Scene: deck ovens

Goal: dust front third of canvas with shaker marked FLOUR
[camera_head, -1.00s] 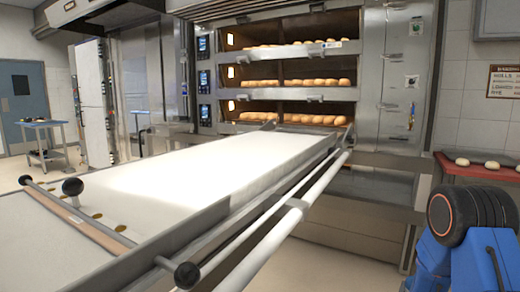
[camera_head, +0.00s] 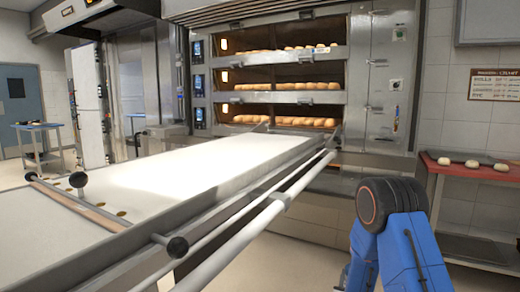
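The white canvas (camera_head: 195,166) lies on the long loader bed that runs from the near left toward the deck oven. I see no shaker marked FLOUR in this view. Part of my own blue and black arm shows at the lower right, beside the bed and apart from it. My gripper is outside the picture.
The oven (camera_head: 290,98) has three open decks with several loaves on each. A small trolley (camera_head: 38,126) stands far left. Floor shows between the bed and the steel table.

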